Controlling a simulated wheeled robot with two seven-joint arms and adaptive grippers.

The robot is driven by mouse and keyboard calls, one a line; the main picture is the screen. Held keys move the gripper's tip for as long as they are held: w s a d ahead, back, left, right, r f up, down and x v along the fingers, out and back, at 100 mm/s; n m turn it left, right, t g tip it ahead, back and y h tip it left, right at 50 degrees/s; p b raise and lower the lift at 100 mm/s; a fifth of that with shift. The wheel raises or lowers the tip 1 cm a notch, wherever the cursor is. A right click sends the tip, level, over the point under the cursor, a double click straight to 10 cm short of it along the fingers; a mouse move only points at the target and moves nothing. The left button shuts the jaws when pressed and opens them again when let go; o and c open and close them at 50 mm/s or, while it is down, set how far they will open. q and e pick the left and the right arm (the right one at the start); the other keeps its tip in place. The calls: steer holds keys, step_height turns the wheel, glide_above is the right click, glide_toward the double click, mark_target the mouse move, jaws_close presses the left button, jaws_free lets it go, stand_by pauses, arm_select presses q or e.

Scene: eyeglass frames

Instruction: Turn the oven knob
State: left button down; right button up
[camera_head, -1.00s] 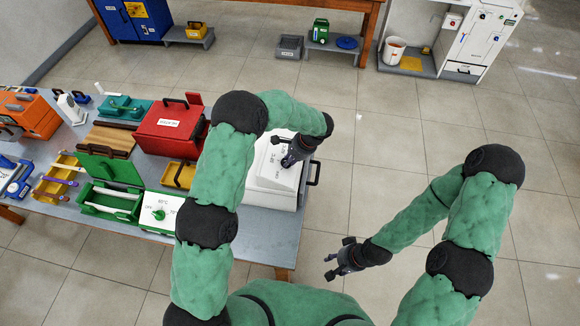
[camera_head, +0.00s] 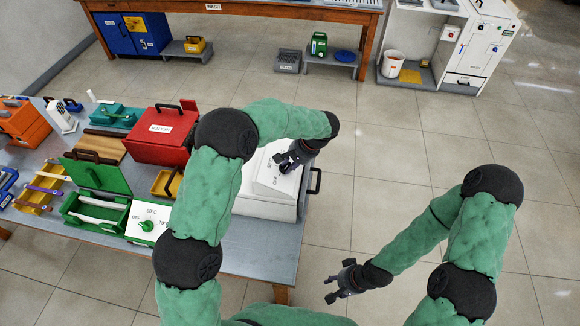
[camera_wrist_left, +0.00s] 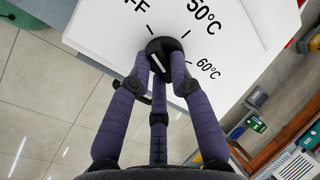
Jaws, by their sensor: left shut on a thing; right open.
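The white oven (camera_head: 262,205) stands at the right end of the grey table. Its sloped white panel (camera_wrist_left: 110,25) carries OFF, 50°C and 60°C marks in the left wrist view. The dark oven knob (camera_wrist_left: 165,44) with a short white mark is on that panel. My left gripper (camera_wrist_left: 165,62) has its fingers closed around the knob, partly hiding it. In the head view my left gripper (camera_head: 284,163) is at the panel and the knob is hidden. My right gripper (camera_head: 333,287) is open and empty over the floor, to the right of the table.
On the table (camera_head: 275,245) to the left stand a white box with a green knob (camera_head: 146,225), a green open box (camera_head: 97,212), a red box (camera_head: 163,139) and a yellow tray (camera_head: 166,184). The floor to the right is clear.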

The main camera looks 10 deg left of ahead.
stand_by(0.4)
arm_select(q)
steer(key=c, duration=1.1)
jaws_free()
steer(key=v, duration=1.2)
